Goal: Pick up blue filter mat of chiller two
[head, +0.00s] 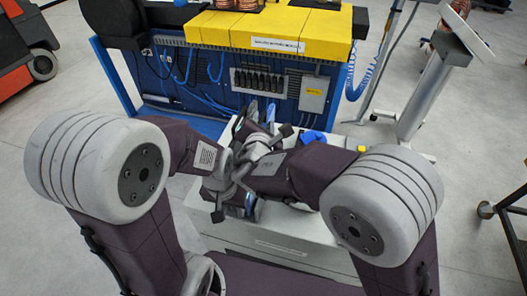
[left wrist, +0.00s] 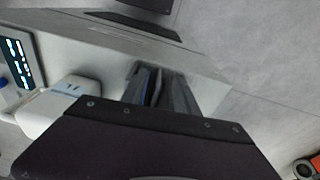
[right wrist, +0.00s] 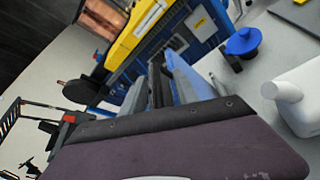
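Both arms cross above a white cabinet (head: 275,240) in the middle of the head view. My left gripper (head: 234,208) is the lower one and points down at it. A blue piece (head: 250,206), perhaps a filter mat, shows beside its fingers. In the left wrist view a thin blue strip (left wrist: 146,82) lies between the fingers (left wrist: 161,90); whether they press on it is unclear. My right gripper (head: 250,130) is higher, near upright blue-grey pieces (head: 252,110). In the right wrist view a flat light-blue panel (right wrist: 190,80) is at its fingers; contact cannot be told.
A blue machine with a yellow top (head: 275,30) stands behind the cabinet. A blue round-based object (right wrist: 243,42) and a white container (right wrist: 300,95) stand on the cabinet's top. A grey stand (head: 435,85) is at right. The arms cross closely. Open floor lies at both sides.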

